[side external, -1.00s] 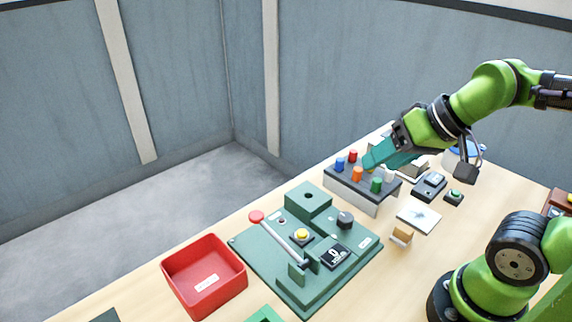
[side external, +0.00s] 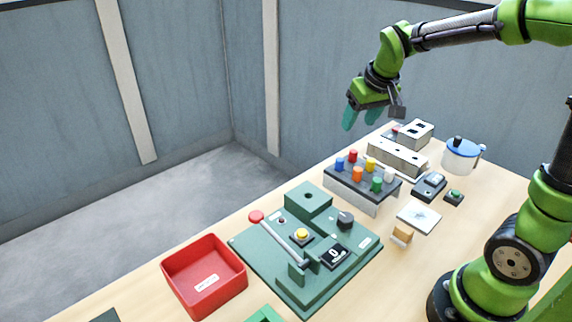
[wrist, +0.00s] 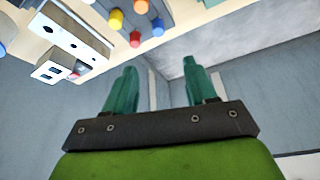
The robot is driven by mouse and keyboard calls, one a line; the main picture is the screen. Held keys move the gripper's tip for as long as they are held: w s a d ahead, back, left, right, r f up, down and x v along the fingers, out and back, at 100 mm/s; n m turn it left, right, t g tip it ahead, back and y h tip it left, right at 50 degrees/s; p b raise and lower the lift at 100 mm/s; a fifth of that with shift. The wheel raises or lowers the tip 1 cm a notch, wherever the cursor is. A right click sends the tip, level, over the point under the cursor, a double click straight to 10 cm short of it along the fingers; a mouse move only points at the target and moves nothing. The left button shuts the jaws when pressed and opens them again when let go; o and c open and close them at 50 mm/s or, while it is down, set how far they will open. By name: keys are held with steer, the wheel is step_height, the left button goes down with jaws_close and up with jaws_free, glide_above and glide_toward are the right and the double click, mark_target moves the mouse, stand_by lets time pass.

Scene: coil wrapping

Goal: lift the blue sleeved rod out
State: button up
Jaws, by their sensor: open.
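The blue sleeved rod (side external: 340,164) stands at the far left corner of a dark grey rack (side external: 352,184). In the wrist view the blue rod (wrist: 158,27) shows near the top, close to the red rod (wrist: 135,38). My gripper (side external: 362,117) is high above and beyond the rack, with its two teal fingers apart and nothing between them. The fingers also show spread and empty in the wrist view (wrist: 160,68). The blue rod is clear of the fingers.
Red (side external: 353,155), yellow (side external: 370,163), orange (side external: 357,174), green (side external: 377,184) and white (side external: 390,175) rods share the rack. A green fixture board (side external: 300,250) with a lever and red bin (side external: 204,277) lie in front.

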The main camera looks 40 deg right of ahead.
mark_target(341, 159)
steer(key=x, duration=1.5)
steer(key=shift+s+d+f, duration=0.15)
steer(key=shift+d+f, duration=0.05)
steer(key=shift+f, duration=0.25)
steer(key=shift+c, duration=0.5)
jaws_close()
